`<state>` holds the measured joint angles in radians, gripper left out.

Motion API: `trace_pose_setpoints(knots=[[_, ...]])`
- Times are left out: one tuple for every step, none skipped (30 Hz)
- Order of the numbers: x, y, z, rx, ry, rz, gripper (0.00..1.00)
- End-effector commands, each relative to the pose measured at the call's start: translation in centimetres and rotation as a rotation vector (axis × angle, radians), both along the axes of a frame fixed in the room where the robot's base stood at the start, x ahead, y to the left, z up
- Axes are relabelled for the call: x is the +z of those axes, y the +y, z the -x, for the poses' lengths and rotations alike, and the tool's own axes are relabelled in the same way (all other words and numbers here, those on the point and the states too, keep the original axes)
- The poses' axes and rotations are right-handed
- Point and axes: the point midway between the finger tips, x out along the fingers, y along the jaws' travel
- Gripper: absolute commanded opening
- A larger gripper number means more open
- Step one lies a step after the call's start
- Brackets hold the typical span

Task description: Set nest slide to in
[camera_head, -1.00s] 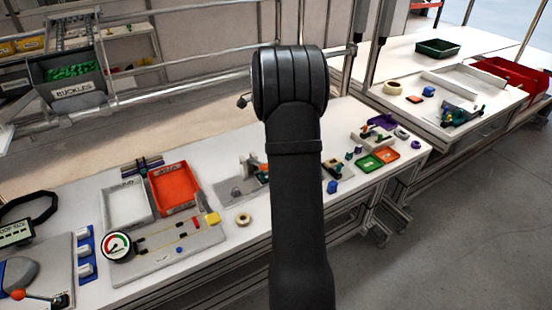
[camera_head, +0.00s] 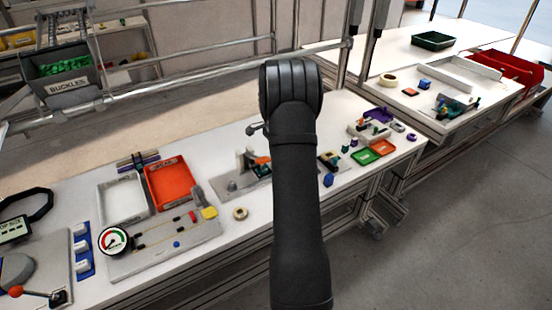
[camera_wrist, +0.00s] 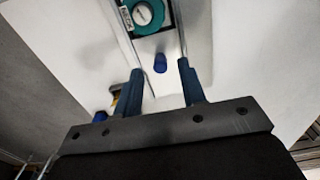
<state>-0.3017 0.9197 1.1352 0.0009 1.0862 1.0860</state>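In the wrist view my gripper (camera_wrist: 160,80) shows two blue fingers, apart, with nothing between them. Beyond the fingertips is a pale metal strip with a teal ring around a white round part (camera_wrist: 143,13) and a small label beside it. A small blue knob (camera_wrist: 160,63) stands near the strip's lower end, seen in the gap between the fingers and apart from them. I cannot tell for sure which part is the nest slide or how it is set. In the head view my arm hides the gripper and part of a grey fixture (camera_head: 232,186) on the bench.
A blue piece (camera_head: 328,180) stands right of my arm.

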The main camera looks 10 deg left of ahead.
Motion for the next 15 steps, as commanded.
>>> trace_pose_setpoints(knots=[[-0.8,0.0,0.0,0.0,0.002,0.001,0.37],[-1.1,0.0,0.0,0.0,0.001,0.0,0.37],[-1.5,0.0,0.0,0.0,0.001,0.001,0.37],[-1.8,0.0,0.0,0.0,0.001,0.001,0.37],[-2.0,0.0,0.0,0.0,0.001,0.0,0.37],[-2.2,0.0,0.0,0.0,0.001,0.001,0.37],[-2.3,0.0,0.0,0.0,0.001,0.001,0.37],[-2.4,0.0,0.0,0.0,0.0,0.0,0.37],[-2.4,0.0,0.0,0.0,0.0,0.0,0.37],[-2.4,0.0,0.0,0.0,0.0,0.0,0.37],[-2.4,0.0,0.0,0.0,0.0,0.0,0.37],[-2.4,0.0,0.0,0.0,0.0,0.0,0.37],[-2.4,0.0,0.0,0.0,0.0,0.0,0.37],[-2.4,0.0,0.0,0.0,0.0,0.0,0.37],[-2.4,0.0,0.0,0.0,0.0,0.0,0.37]])
